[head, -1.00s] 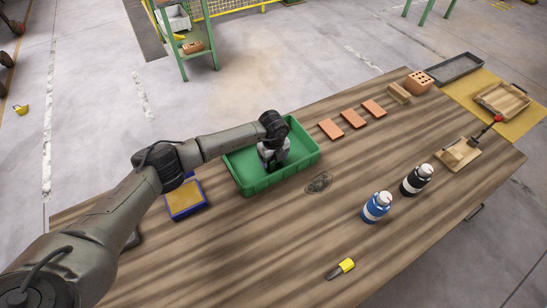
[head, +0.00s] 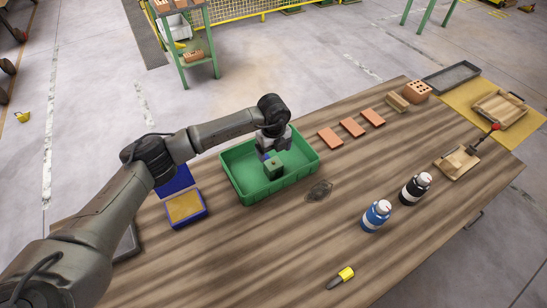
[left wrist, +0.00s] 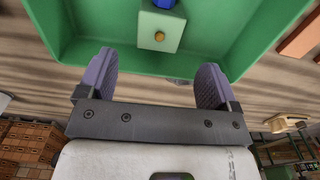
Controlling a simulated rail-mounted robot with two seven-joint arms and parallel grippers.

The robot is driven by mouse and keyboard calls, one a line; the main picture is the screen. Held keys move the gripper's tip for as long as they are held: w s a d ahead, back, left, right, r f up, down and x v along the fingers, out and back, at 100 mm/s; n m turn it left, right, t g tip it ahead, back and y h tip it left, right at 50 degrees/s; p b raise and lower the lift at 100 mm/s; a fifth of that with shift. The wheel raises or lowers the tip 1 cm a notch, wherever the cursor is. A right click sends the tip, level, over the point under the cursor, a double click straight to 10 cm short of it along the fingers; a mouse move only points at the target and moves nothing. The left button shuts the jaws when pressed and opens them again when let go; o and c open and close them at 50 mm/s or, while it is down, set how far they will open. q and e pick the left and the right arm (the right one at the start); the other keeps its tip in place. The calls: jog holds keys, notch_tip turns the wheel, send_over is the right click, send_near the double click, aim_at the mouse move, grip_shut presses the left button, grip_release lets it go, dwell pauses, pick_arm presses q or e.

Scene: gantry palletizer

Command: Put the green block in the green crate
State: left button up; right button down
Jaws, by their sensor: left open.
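The green block (head: 275,167) is inside the green crate (head: 303,174), near its middle. In the left wrist view the block (left wrist: 155,34) shows a small brass-coloured knob on its face and a blue part at the top edge of the picture. The crate's green wall (left wrist: 45,25) surrounds it there. My left gripper (head: 268,151) is just above and behind the block in the head view. In the left wrist view its two purple-grey fingers (left wrist: 156,75) are spread apart with nothing between them, and the block lies beyond their tips. My right gripper is out of view.
A blue box with a tan inside (head: 185,207) stands left of the crate. Three orange tiles (head: 352,127) lie to its right. A blue bottle (head: 376,215) and a black bottle (head: 415,189) stand nearer the front right. A yellow-handled tool (head: 341,278) lies near the front edge.

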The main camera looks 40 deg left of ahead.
pick_arm(q)
jog(key=shift+r, duration=1.3)
